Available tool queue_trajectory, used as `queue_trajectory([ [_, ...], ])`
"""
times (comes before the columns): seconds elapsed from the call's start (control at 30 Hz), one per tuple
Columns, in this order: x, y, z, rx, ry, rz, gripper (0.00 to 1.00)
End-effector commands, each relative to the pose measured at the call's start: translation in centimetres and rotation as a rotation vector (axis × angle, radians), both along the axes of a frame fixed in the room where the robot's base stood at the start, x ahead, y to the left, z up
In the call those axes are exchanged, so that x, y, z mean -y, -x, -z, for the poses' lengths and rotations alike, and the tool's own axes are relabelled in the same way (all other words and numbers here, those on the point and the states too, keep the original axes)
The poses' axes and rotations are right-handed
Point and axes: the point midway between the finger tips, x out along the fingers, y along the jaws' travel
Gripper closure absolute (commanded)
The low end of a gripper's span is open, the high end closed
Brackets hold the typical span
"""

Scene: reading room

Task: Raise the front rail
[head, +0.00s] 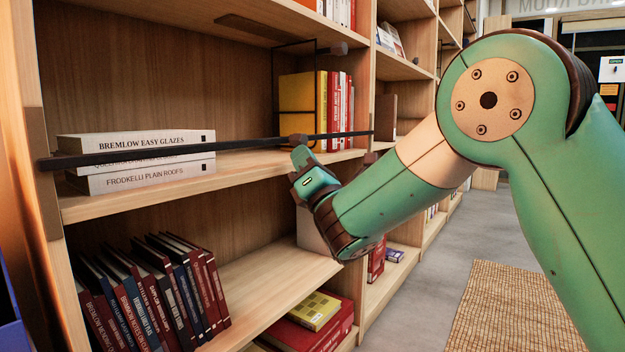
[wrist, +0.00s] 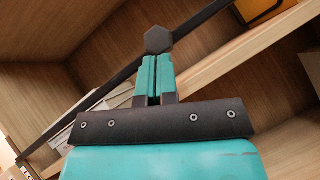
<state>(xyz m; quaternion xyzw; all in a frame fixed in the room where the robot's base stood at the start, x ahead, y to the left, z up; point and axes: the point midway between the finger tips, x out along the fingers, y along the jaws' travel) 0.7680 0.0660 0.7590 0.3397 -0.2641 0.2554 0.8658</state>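The front rail (head: 240,145) is a thin dark bar across the front of the middle shelf, passing in front of the lying white books. It also shows as a slanting dark bar in the wrist view (wrist: 100,96). A dark hexagonal knob (wrist: 158,40) sits on it, seen small in the head view (head: 297,139). My gripper (head: 302,153) is just below the knob. In the wrist view its teal fingers (wrist: 152,62) are together with only a thin gap, their tips right at the knob's lower edge. I cannot tell whether they touch it.
White books (head: 140,165) lie behind the rail at left. Yellow and red books (head: 330,105) stand by a thin dark frame farther right. The lower shelf holds leaning books (head: 160,295). The shelf board (head: 220,174) runs close under the rail. Open floor (head: 430,285) lies to the right.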

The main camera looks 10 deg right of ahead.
Motion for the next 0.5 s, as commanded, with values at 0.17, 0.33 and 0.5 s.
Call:
queue_trajectory([
  [0.17, -0.1, 0.0, -2.9, 0.001, -0.002, -0.003, 1.00],
  [0.33, 0.0, 0.0, -4.3, -0.001, -0.001, -0.001, 1.00],
  [0.5, 0.1, 0.0, -4.4, 0.003, -0.002, 0.001, 1.00],
])
